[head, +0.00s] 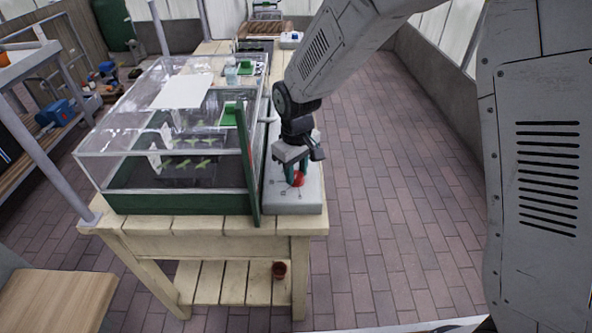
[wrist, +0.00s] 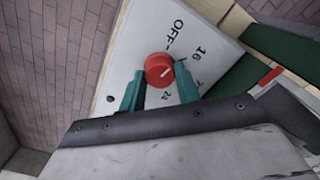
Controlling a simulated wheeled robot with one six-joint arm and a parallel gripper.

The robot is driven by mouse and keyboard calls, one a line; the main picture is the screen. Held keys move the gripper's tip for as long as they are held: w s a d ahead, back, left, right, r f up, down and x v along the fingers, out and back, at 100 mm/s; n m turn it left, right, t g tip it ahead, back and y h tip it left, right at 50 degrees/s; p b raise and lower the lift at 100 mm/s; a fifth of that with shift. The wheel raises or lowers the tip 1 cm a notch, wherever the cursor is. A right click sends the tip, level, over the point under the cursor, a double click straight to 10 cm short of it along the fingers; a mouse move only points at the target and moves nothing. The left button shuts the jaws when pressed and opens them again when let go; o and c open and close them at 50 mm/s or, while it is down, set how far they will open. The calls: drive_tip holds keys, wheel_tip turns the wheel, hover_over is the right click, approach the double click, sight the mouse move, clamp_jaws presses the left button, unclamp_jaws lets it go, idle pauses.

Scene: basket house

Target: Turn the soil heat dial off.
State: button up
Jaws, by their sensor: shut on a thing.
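The red soil heat dial (head: 298,179) is on the top of a pale grey control box (head: 283,201) beside the glass-sided propagator. My gripper (head: 295,171) reaches down from above. Its green fingers, also in the wrist view (wrist: 160,76), stand on either side of the dial and are shut on it.
The clear propagator (head: 172,150) with seedlings stands left of the box, with an upright green panel (head: 247,165) close to my gripper. Both rest on a wooden bench (head: 200,246). The brick floor to the right is clear.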

sight(297, 175)
drive_tip(key=n, duration=0.4)
drive_tip(key=shift+n, duration=0.4)
idle(0.4)
drive_tip(key=o, duration=1)
wheel_tip(297, 175, up, 8)
drive_tip(key=shift+f, duration=0.1)
